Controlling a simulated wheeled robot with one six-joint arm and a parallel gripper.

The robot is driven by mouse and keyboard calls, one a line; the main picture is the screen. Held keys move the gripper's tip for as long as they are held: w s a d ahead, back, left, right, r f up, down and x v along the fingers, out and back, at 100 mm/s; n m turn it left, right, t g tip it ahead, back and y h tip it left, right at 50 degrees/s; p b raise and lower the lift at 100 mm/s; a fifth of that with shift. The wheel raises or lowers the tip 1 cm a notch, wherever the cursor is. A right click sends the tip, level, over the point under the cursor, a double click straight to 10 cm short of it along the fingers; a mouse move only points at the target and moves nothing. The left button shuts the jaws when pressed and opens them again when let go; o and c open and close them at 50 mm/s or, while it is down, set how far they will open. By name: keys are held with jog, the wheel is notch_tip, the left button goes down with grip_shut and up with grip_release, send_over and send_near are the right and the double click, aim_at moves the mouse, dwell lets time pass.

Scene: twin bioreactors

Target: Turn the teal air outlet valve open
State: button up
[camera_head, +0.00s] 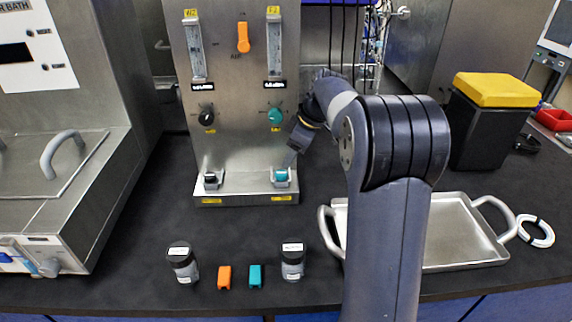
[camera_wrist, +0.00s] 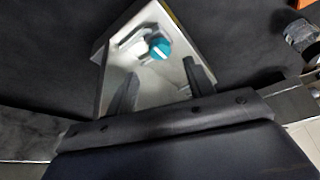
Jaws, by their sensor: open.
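A teal valve (camera_head: 281,175) sits in a metal holder on the right of the bioreactor panel's lower ledge. It also shows in the wrist view (camera_wrist: 160,48) as a rounded teal cap beside a pale fitting. A second teal knob (camera_head: 275,115) is higher on the panel face; the labels are too small to read. Nothing is between the fingers.
A black valve (camera_head: 211,180) stands left on the same ledge, below a black knob (camera_head: 206,117). Two jars (camera_head: 182,262) (camera_head: 292,262), an orange block (camera_head: 224,277) and a teal block (camera_head: 255,276) stand in front. A metal tray (camera_head: 465,230) is right, partly behind my arm.

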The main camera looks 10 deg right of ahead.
aim_at(281, 172)
jog(key=v, duration=0.4)
jog(key=shift+r, duration=0.2)
jog(key=x, duration=1.1)
dwell(0.4)
